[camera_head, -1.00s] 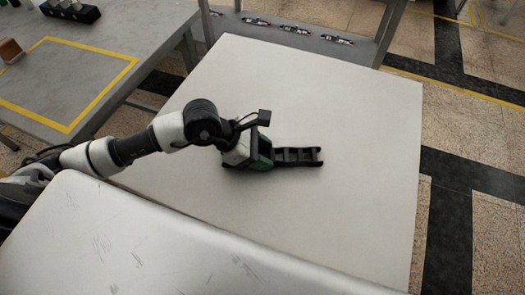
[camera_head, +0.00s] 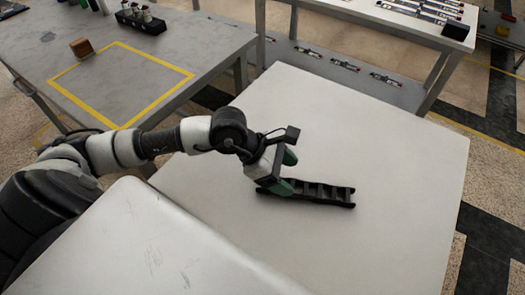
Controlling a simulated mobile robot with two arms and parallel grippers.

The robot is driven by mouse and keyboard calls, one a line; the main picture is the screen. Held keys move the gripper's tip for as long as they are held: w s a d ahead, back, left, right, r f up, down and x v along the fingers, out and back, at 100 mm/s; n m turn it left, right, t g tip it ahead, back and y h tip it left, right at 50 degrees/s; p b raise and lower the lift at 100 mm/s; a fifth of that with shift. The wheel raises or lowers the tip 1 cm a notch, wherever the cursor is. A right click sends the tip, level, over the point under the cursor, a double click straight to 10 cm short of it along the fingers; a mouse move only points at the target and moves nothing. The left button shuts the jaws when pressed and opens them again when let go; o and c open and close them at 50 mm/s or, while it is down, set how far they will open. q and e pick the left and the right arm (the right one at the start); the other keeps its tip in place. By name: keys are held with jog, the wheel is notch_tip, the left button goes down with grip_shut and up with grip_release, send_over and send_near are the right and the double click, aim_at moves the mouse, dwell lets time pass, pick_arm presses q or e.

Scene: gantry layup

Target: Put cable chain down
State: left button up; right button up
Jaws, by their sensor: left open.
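The black cable chain (camera_head: 325,194) lies flat on the pale table (camera_head: 400,150), stretched left to right. My left gripper (camera_head: 288,172) comes in from the left and is open at the chain's left end. Its green fingertips are apart, one beyond the chain and one by its near left end. The gripper hides part of that end, and I cannot tell whether a finger touches it. My right gripper is not in view.
A grey table (camera_head: 50,55) with a yellow taped square (camera_head: 125,85), a brown block (camera_head: 81,47) and a black holder (camera_head: 140,20) stands at the left. A shelf table (camera_head: 380,20) with several parts is behind. The pale table around the chain is clear.

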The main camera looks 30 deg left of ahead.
pick_arm(q)
jog(key=v, duration=0.8)
jog(key=shift+f, duration=0.1)
